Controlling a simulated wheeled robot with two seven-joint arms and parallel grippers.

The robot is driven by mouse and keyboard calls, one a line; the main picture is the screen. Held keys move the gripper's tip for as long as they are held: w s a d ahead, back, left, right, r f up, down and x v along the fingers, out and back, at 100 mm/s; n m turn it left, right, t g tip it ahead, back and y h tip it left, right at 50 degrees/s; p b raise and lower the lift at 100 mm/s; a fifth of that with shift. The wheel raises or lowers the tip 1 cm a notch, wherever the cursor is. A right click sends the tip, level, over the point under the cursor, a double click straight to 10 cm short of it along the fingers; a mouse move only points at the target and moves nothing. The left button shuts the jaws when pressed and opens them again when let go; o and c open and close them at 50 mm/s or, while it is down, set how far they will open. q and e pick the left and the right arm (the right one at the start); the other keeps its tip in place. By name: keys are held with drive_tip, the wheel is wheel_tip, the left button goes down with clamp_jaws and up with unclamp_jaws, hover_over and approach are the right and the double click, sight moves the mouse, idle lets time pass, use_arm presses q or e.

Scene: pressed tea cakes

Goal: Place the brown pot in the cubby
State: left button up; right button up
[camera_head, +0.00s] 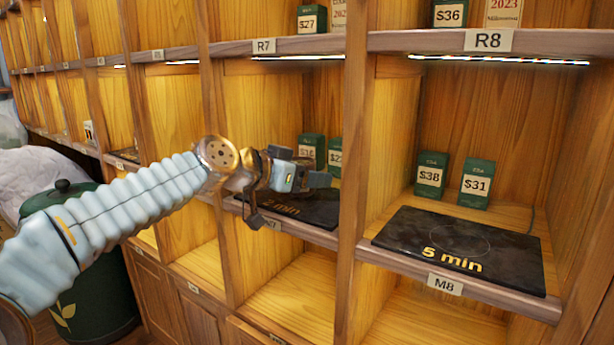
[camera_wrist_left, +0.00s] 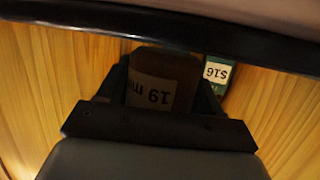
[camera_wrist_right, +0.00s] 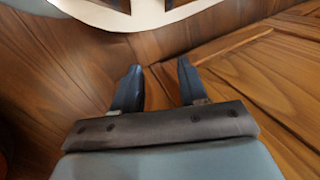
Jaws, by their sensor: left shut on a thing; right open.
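My left gripper (camera_head: 303,170) reaches from the left into the front of a cubby with a dark "2 min" plate (camera_head: 315,208). In the left wrist view the left gripper (camera_wrist_left: 162,90) is shut on a brown pot (camera_wrist_left: 175,68) with a pale label, "19 m…", partly hidden by the gripper. The label reads upside down in that view. In the head view I cannot make the pot out clearly behind the gripper. My right gripper (camera_wrist_right: 161,88) is open and empty in the right wrist view, over brown wood; it is outside the head view.
The cubby to the right holds a dark "5 min" plate (camera_head: 460,245) with green price boxes (camera_head: 432,175) behind it. Green boxes (camera_head: 311,150) also stand behind the "2 min" plate. A wooden divider (camera_head: 352,150) separates the cubbies. A dark green canister (camera_head: 100,290) stands lower left.

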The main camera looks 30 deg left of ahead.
use_arm(q)
drive_tip(key=shift+f+b, duration=0.35)
drive_tip(key=shift+b, duration=0.05)
drive_tip(key=o, duration=1.2)
drive_tip(key=shift+r, duration=0.1)
drive_tip(key=shift+r+p, duration=0.2)
drive_tip(key=shift+p, duration=0.2)
drive_tip(key=shift+s+a+r+p, duration=0.25)
drive_tip(key=shift+s+r+p, duration=0.25)
drive_tip(key=shift+r+p, duration=0.15)
drive_tip(key=v, duration=1.1)
drive_tip(key=shift+f, duration=0.1)
